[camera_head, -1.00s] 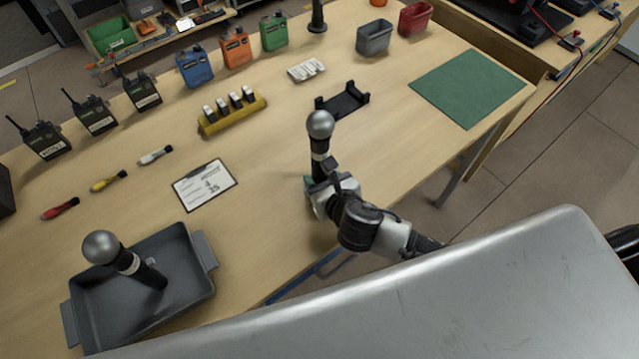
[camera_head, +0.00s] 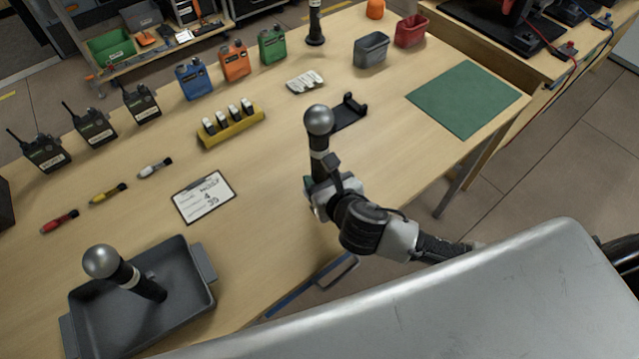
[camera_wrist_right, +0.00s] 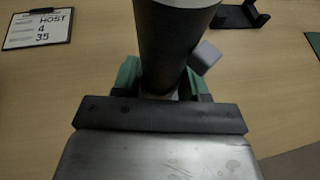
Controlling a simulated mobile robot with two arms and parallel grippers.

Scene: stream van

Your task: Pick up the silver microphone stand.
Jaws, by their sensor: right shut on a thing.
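A microphone with a silver ball head and a black body (camera_head: 319,145) stands nearly upright in my right gripper (camera_head: 318,190), right of the table's middle. The gripper is shut on its lower body. In the right wrist view the black cylinder (camera_wrist_right: 175,50) sits between the green-padded fingers (camera_wrist_right: 165,90), with a small grey block at its side. Its lower end is hidden, so I cannot tell its height above the table. A similar silver-headed microphone (camera_head: 102,262) leans in a dark grey tray (camera_head: 185,325) at the front left. My left gripper is not in view.
A black bracket (camera_head: 350,112) lies just behind the held microphone. A clipboard card (camera_head: 204,197) and a yellow battery holder (camera_head: 230,128) are to the left. Several radios line the back left. A green mat (camera_head: 465,92) and grey bin (camera_head: 370,50) are at the right.

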